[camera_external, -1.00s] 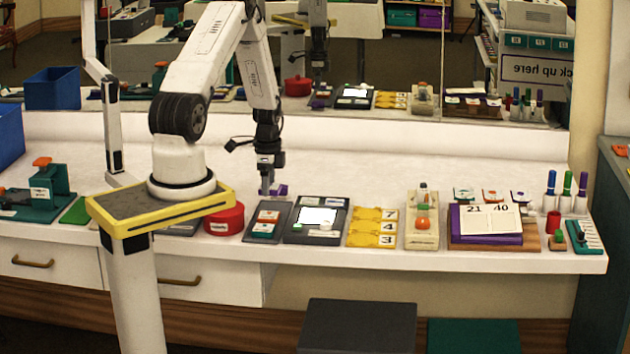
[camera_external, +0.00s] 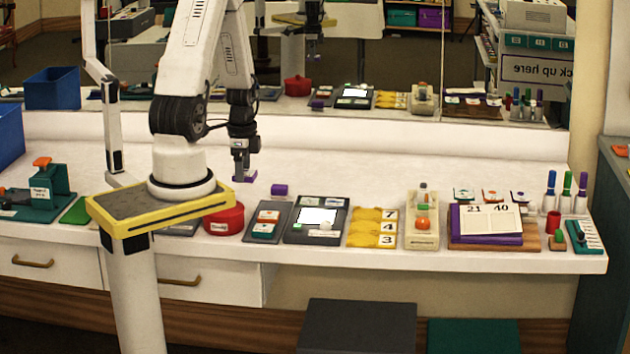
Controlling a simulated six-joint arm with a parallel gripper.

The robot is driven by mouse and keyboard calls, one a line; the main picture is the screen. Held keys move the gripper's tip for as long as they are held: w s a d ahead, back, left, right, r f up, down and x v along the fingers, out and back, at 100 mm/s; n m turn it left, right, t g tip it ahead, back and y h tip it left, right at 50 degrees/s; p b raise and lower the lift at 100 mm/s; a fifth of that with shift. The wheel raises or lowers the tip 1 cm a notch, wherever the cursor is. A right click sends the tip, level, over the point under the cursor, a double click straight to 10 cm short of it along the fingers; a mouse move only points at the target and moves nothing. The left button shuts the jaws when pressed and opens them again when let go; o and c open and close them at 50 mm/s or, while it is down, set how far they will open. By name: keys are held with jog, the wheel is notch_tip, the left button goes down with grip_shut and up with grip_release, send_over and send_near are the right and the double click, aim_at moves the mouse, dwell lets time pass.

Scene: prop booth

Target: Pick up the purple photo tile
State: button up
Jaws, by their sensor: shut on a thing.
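My gripper (camera_external: 242,174) hangs above the white counter, left of the gray tray with small tiles. The photo on the tile cannot be made out from here. A second purple piece (camera_external: 279,190) lies on the counter to the right of my gripper, apart from it.
The gray tray (camera_external: 266,222), a dark panel with a white screen (camera_external: 318,216), yellow number cards (camera_external: 373,228) and a red round container (camera_external: 223,220) line the front edge. A mirror (camera_external: 350,60) stands behind. The counter's back strip is clear.

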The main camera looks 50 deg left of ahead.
jog(key=shift+s+d+r, duration=0.1)
jog(key=shift+s+d, duration=0.05)
jog(key=shift+s, duration=0.15)
jog(key=shift+w, duration=0.15)
dwell(0.4)
jog(key=shift+w, duration=0.3)
jog(key=w+d+f, duration=0.3)
jog(key=w, duration=0.5)
send_over(315, 216)
notch_tip(315, 216, down, 2)
jog(key=shift+w, duration=0.1)
jog(key=shift+f, duration=0.15)
jog(key=shift+f, duration=2.65)
